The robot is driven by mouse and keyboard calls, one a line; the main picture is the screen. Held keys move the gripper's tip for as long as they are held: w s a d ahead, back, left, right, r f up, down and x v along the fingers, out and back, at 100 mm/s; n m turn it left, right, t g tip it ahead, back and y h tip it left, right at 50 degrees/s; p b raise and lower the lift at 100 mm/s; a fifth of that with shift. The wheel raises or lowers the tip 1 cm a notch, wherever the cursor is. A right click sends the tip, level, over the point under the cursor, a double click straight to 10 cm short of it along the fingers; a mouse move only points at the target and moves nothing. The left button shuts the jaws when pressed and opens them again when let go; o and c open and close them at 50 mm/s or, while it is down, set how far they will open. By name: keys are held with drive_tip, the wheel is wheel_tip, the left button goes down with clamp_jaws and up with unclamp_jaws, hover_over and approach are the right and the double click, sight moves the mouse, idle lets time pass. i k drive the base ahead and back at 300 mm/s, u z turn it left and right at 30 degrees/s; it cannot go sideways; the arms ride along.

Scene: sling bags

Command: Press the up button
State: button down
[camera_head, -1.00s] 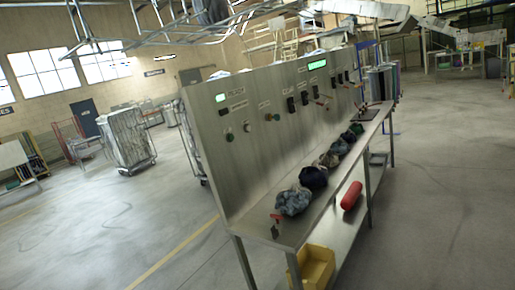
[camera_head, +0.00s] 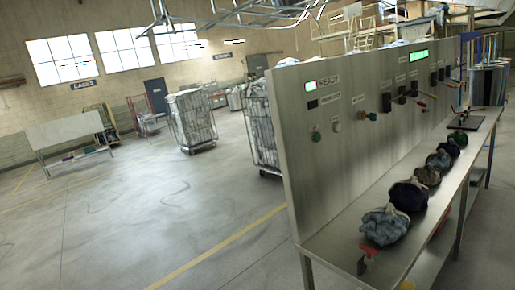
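A tall steel control panel (camera_head: 350,175) stands upright along the back of a metal bench at the right. Its near end carries a green button (camera_head: 316,136), a pale button (camera_head: 337,126) and a green-and-red control (camera_head: 367,116). Several dark switches (camera_head: 400,97) follow farther along. The small labels are too blurred to tell which button is the up button. My gripper is not in view.
The metal bench (camera_head: 334,250) holds several bundled cloth bags (camera_head: 384,226) and a red-handled tool (camera_head: 368,258). Wire cages with pale sacks (camera_head: 192,122) stand behind. The concrete floor (camera_head: 120,220) at left is open, with a yellow line across it.

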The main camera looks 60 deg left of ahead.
sight(317, 137)
drive_tip(key=u, duration=1)
drive_tip(key=k, duration=0.85)
drive_tip(key=u, duration=0.15)
drive_tip(key=i, duration=0.9)
drive_tip(key=z, duration=0.1)
